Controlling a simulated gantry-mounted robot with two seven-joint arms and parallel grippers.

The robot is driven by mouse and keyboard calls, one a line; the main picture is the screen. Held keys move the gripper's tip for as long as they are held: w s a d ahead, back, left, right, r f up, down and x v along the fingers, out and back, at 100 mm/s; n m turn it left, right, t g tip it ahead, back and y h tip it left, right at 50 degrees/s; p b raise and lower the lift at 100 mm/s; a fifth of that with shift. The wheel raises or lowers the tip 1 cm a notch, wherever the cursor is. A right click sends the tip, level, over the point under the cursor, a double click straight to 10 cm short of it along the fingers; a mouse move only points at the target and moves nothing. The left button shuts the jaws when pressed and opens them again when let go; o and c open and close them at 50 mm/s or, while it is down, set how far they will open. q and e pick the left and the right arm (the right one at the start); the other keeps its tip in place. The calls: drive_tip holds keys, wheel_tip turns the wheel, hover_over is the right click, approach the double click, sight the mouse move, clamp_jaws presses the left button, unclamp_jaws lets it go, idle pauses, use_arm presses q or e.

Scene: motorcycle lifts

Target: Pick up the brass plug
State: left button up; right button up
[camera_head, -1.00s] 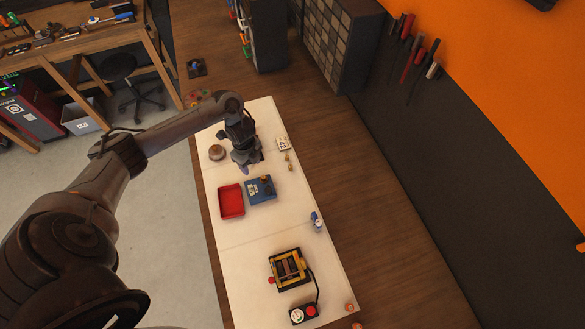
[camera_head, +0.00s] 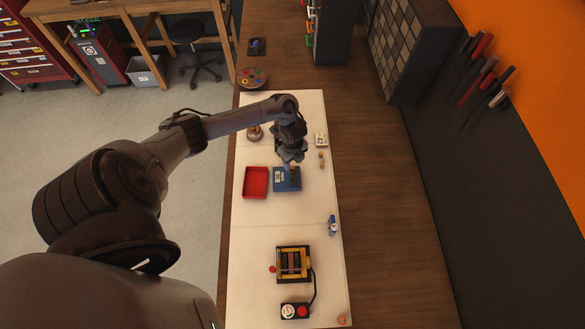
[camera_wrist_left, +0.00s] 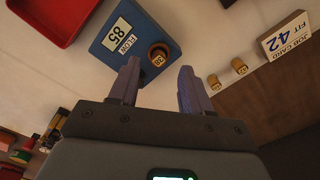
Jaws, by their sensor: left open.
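A small brass plug (camera_wrist_left: 158,55) with a dark numbered top stands on the blue block (camera_wrist_left: 125,38), beside its FLOW 85 label. Two more brass plugs (camera_wrist_left: 214,84) (camera_wrist_left: 240,66) stand on the white bench top to the right, near the JOB CARD (camera_wrist_left: 288,36) marked 42. In the head view they show as small gold spots (camera_head: 322,160), right of the blue block (camera_head: 287,181). My left gripper (camera_wrist_left: 159,68) is open and empty, its fingers pointing toward the plug on the block, which shows between the fingertips. In the head view the gripper (camera_head: 291,162) hangs over the block's far edge. My right gripper is not in view.
A red tray (camera_head: 255,183) sits left of the blue block. A bell-like brass item (camera_head: 254,133) stands further back. A yellow-black fixture (camera_head: 293,263) and a gauge box (camera_head: 295,311) lie nearer. The bench is clear between.

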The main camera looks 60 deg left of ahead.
sight(292, 167)
use_arm(q)
drive_tip(key=shift+s+f, duration=0.1)
drive_tip(key=shift+f, duration=1.6)
drive_tip(key=shift+c, duration=0.3)
clamp_jaws()
